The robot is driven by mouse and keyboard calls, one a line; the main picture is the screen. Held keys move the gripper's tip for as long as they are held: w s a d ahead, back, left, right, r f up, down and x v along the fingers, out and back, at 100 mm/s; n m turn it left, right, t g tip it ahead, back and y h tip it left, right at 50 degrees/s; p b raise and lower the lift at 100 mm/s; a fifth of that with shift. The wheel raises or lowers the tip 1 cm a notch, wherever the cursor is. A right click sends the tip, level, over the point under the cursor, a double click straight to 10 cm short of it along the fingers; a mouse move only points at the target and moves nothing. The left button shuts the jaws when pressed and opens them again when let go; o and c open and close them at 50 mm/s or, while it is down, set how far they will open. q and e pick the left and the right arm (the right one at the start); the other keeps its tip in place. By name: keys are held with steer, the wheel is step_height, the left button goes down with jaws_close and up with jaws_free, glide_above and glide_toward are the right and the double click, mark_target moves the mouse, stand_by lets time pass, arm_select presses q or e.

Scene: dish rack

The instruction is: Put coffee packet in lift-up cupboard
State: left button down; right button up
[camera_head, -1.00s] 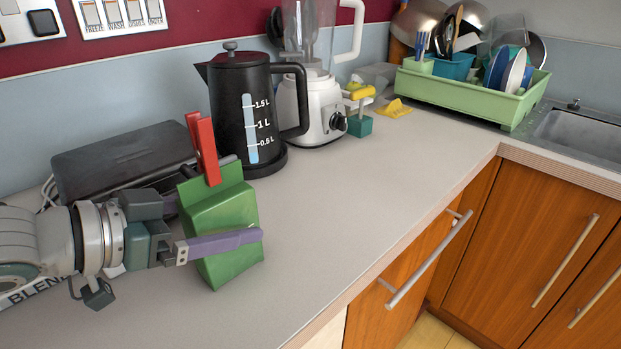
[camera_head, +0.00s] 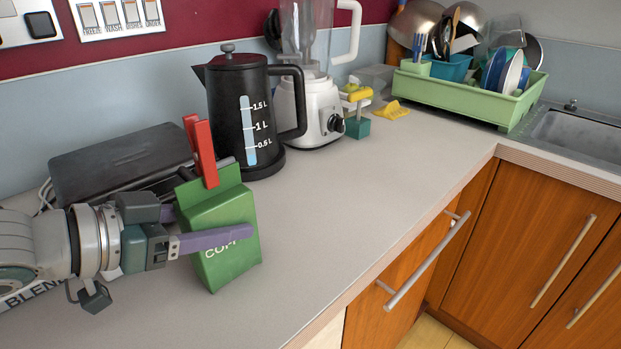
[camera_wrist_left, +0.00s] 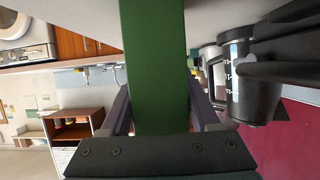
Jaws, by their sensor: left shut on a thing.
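The coffee packet (camera_head: 226,254) is green with pale lettering on its front, and a red clip (camera_head: 205,153) is on its top. It is nearly upright, slightly tilted, over the counter at the left of the head view. I cannot tell whether its base touches the counter. My left gripper (camera_head: 212,228) is shut on the packet, with one purple finger across its front. In the left wrist view the packet (camera_wrist_left: 153,65) stands between the two fingers (camera_wrist_left: 160,112). My right gripper does not show. I cannot make out the lift-up cupboard in these views.
A black kettle (camera_head: 236,108) stands just behind the packet, with a white blender (camera_head: 318,112) beyond it. A dark flat appliance (camera_head: 110,165) lies behind my left gripper. A green dish rack (camera_head: 470,92) stands by the sink (camera_head: 580,137). The counter's middle (camera_head: 360,195) is clear.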

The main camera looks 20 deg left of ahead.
arm_select(q)
steer(key=shift+r, duration=0.1)
step_height(320, 180, up, 20)
steer(key=p, duration=0.5)
